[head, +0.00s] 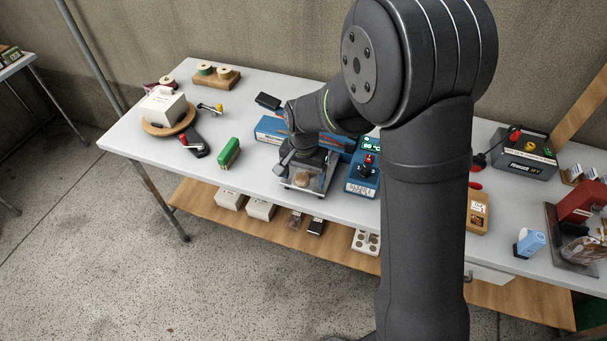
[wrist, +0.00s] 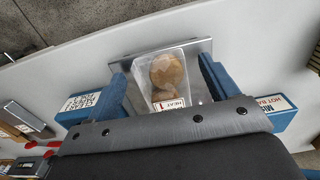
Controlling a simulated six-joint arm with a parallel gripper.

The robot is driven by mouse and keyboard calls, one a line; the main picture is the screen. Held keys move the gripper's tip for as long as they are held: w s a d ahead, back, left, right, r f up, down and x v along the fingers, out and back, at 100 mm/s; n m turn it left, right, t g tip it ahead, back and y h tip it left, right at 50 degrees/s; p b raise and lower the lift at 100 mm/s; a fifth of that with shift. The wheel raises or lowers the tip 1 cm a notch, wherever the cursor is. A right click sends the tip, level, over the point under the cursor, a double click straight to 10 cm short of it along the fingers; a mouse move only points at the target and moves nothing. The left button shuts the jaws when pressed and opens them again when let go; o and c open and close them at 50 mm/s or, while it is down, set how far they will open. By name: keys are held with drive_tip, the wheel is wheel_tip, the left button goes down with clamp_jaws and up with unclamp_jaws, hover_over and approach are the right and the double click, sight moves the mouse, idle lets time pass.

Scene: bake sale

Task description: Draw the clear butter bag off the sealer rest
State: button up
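The clear bag (head: 303,180) holds something round and brown and lies on the flat metal sealer rest (head: 286,184). In the wrist view the bag (wrist: 168,73) shows a white label marked HEAT near its lower end, and the grey rest (wrist: 196,90) shows around it. The blue sealer (head: 270,129) stands just behind, partly covered by my arm. My gripper (head: 306,167) is low over the rest, pointing down. In the wrist view its two fingers seem to stand on either side of the bag, with space between them. Contact with the bag cannot be made out.
A blue control box (head: 361,181) with a red knob stands close to the right of the rest. A green block (head: 229,153) and a black-and-red tool (head: 195,145) lie to the left. A white box (head: 164,105) sits on a round board. The table's front edge is near the rest.

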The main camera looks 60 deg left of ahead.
wheel_tip(320, 180, up, 17)
drive_tip(key=shift+r, duration=0.2)
idle(0.4)
drive_tip(key=shift+f, duration=0.1)
wheel_tip(320, 180, down, 17)
drive_tip(key=shift+f, duration=0.2)
drive_tip(key=shift+w+a, duration=0.1)
idle(0.5)
drive_tip(key=shift+r, duration=0.15)
